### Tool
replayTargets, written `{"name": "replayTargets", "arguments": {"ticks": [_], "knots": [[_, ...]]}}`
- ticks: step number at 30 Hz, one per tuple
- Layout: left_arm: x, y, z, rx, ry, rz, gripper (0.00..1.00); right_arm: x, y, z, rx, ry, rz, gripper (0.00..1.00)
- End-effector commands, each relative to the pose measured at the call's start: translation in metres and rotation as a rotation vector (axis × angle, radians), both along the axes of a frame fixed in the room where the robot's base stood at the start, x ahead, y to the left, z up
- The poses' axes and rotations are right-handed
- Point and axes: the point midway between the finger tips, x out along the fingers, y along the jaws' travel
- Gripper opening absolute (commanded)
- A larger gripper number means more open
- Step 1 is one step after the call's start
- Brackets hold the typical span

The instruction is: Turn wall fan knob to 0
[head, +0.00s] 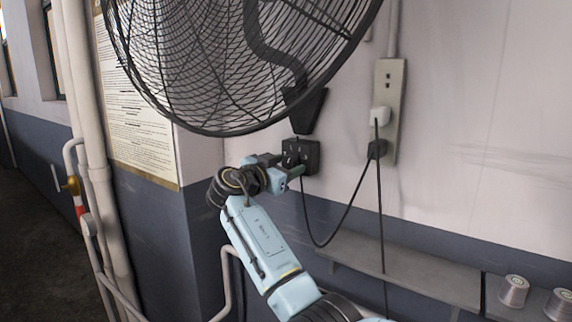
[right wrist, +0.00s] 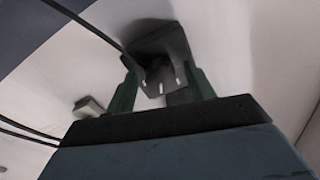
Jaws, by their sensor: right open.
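The wall fan (head: 235,60) fills the top of the head view, with a dark cage and a wall bracket. Below the bracket is the fan's black control box (head: 311,152) on the wall, with a cable leaving its underside. My right gripper (head: 297,170) is at the box's lower left front. In the right wrist view the black box (right wrist: 158,45) lies ahead, between and beyond the two green fingers of my right gripper (right wrist: 160,92), which are open. The knob is small and dark and partly hidden, so its setting cannot be read. My left gripper is not in view.
A narrow shelf (head: 400,270) runs along the wall, with metal spools (head: 513,291) at right.

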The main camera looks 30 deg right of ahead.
Motion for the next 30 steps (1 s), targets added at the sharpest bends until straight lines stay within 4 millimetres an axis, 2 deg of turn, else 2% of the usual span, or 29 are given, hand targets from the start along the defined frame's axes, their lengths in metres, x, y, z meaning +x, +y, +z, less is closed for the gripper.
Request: {"name": "replayTargets", "arguments": {"ticks": [9,19,30], "knots": [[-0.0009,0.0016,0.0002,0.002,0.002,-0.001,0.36,0.0011,-0.0027,0.0,0.0,0.0,0.001,0.54],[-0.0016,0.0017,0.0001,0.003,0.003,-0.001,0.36,0.0011,-0.0024,-0.0001,0.0,0.0,0.001,0.1],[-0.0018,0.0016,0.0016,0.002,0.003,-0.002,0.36,0.0009,-0.0022,0.0,-0.023,0.055,0.0,0.09]]}}
